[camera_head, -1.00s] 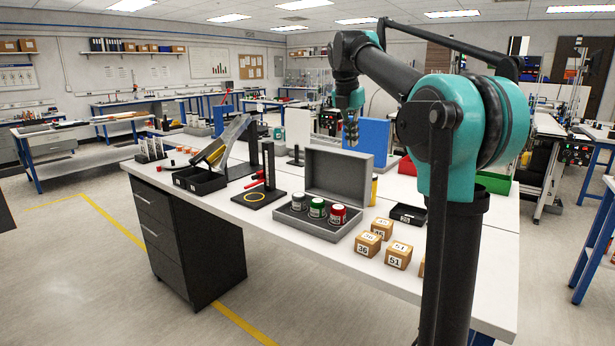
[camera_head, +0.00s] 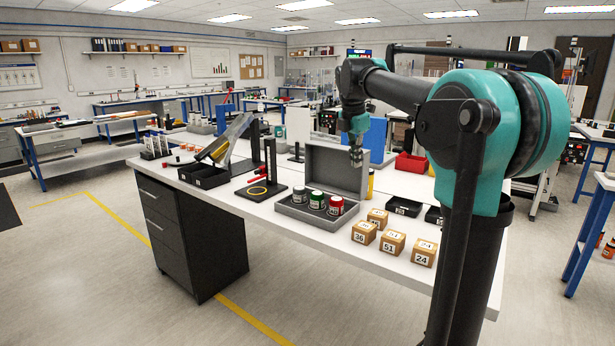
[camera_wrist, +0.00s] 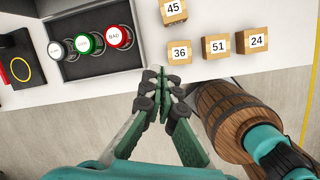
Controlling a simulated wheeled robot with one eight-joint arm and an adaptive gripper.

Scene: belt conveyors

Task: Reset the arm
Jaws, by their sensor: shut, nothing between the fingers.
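My gripper (camera_wrist: 166,82) is shut and empty in the wrist view. Its fingertips meet in front of the table edge, between the grey case and the numbered boxes. In the head view my gripper (camera_head: 356,158) hangs from the teal and black arm, in the air, in line with the open lid of the grey case (camera_head: 286,212). It touches nothing that I can see. The case holds a white-lidded, a green-lidded and a red-lidded jar (camera_head: 336,206).
Wooden boxes marked 36 (camera_head: 364,233), 51 (camera_head: 391,243), 24 (camera_head: 424,253) and 45 stand near the table's front edge. Black trays (camera_head: 404,206) and a red bin (camera_head: 411,165) are behind. A barrel (camera_wrist: 226,115) shows below in the wrist view. The front floor is clear.

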